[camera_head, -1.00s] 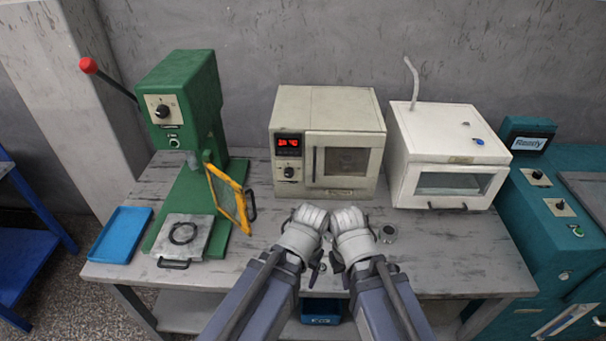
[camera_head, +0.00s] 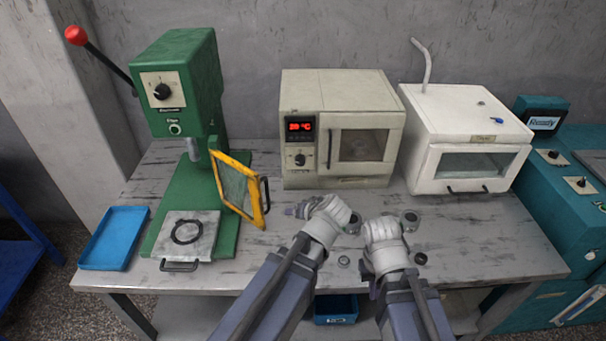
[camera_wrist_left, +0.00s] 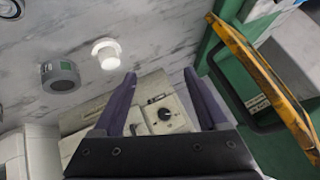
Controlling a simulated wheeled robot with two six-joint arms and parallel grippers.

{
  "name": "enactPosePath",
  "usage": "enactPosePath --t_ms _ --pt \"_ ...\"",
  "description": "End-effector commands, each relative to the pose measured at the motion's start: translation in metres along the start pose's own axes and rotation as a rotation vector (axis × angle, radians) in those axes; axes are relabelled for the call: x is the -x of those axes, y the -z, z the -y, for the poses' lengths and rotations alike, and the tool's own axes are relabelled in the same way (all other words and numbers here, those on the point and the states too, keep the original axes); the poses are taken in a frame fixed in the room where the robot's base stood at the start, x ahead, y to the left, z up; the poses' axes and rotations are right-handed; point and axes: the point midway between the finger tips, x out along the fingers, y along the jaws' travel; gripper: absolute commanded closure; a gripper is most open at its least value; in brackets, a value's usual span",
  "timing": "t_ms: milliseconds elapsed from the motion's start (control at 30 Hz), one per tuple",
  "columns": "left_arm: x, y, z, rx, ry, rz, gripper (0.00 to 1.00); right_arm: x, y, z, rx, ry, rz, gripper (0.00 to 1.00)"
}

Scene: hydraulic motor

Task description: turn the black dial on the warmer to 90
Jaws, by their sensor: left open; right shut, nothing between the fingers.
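The warmer is the beige box oven (camera_head: 340,90) at the back middle of the table, with a red-lit display (camera_head: 299,127) whose digits are too blurred to read surely. Its black dial (camera_head: 300,160) sits below the display, and the dial (camera_wrist_left: 165,114) also shows in the left wrist view. My left gripper (camera_head: 292,210) is in front of and below the dial. In the left wrist view its fingers (camera_wrist_left: 160,74) are apart and empty, with the dial framed between them, apart from it. My right gripper (camera_head: 382,238) is shut over the table, its fingertips hard to see.
A green press (camera_head: 185,90) with a yellow-framed guard (camera_head: 237,190) stands left of the warmer. A blue tray (camera_head: 113,238) lies at far left. A white box (camera_head: 465,120) stands right of the warmer. Several small round parts, including a grey one (camera_wrist_left: 60,77), lie around my grippers.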

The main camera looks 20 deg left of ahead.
Motion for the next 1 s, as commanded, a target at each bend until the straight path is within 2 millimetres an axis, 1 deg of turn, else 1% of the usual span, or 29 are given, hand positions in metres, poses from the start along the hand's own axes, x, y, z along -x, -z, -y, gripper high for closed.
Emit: enactPosePath --t_ms 33,167,300,400,500,600,700,1000 --pt "-0.017 0.004 0.0 0.031 0.022 -0.053 0.24 -0.019 0.001 0.002 0.0 0.0 0.0 1.0" --pt "-0.045 0.029 0.008 0.124 0.072 -0.231 0.24 -0.053 0.003 0.005 0.0 0.0 0.0 1.0" --pt "-0.073 0.064 0.013 0.213 0.092 -0.488 0.24 -0.099 0.006 0.009 0.0 0.0 0.0 1.0" --pt "-0.083 0.084 0.011 0.241 0.066 -0.649 0.24 -0.126 0.007 0.012 0.0 0.0 0.0 1.0" --pt "-0.089 0.098 0.004 0.246 0.025 -0.764 0.24 -0.146 0.009 0.014 0.0 0.0 0.0 1.0" --pt "-0.091 0.105 -0.002 0.239 -0.016 -0.836 0.24 -0.159 0.009 0.015 0.0 0.0 0.0 1.0" --pt "-0.092 0.11 -0.007 0.231 -0.045 -0.875 0.24 -0.165 0.01 0.016 0.0 0.0 0.0 1.0" --pt "-0.091 0.115 -0.008 0.227 -0.06 -0.892 0.24 -0.165 0.01 0.016 0.0 0.0 0.0 1.0"
